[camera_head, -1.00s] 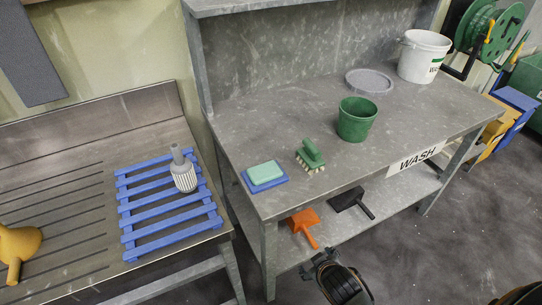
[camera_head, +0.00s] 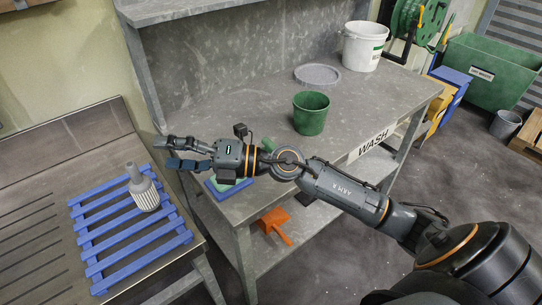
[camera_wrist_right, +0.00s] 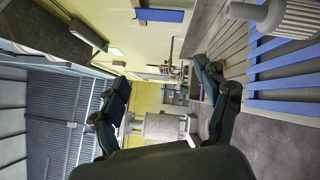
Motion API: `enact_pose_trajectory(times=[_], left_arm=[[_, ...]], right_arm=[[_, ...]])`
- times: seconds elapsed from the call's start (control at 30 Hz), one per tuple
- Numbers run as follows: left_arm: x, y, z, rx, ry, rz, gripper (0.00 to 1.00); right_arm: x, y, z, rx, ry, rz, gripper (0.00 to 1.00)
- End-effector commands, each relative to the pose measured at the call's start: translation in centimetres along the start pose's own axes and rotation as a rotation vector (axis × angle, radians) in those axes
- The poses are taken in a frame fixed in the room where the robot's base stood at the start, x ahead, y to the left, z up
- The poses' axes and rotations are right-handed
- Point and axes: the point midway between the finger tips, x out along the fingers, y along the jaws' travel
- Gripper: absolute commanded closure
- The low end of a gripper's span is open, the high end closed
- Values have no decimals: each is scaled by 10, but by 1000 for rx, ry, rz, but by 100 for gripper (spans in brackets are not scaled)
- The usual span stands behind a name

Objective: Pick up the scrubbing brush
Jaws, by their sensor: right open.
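The green scrubbing brush (camera_head: 268,145) is on the grey wash table, mostly hidden behind my right arm in the head view. Only a bit of its green handle shows; its bristles are hidden. My right gripper (camera_head: 164,152) is open and empty, its fingers pointing left, away from the brush. It is over the gap between the wash table and the drainboard. In the right wrist view the open fingers (camera_wrist_right: 165,95) have nothing between them, and the brush does not show. My left gripper is not in view.
A green pail (camera_head: 311,113), grey disc (camera_head: 317,75) and white bucket (camera_head: 363,47) stand on the table (camera_head: 240,100). An orange tool (camera_head: 273,222) lies below.

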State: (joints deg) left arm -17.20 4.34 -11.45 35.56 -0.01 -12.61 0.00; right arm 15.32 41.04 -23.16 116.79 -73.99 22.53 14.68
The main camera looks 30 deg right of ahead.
Motion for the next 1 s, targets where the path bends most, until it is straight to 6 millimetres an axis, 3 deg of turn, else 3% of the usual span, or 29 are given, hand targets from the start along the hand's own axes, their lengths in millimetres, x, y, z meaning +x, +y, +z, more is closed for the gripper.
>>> enact_pose_trajectory(times=[0.07, 0.17, 0.3, 0.4, 0.53, 0.67, 1.0], left_arm=[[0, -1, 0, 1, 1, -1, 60], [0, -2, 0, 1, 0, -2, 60], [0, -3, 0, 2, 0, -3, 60], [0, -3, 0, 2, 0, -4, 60], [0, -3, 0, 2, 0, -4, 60], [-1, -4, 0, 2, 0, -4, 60], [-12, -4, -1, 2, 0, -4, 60]], right_arm=[[-8, -28, 0, -176, 167, -171, 25], [-40, -73, 16, -348, 338, -441, 25], [-114, -119, 70, -489, 473, -856, 25], [-167, -129, 108, -522, 504, -1104, 25], [-213, -128, 138, -522, 510, -1303, 25], [-228, -132, 146, -512, 511, -1370, 25], [-219, -194, 143, -509, 514, -1367, 25]])
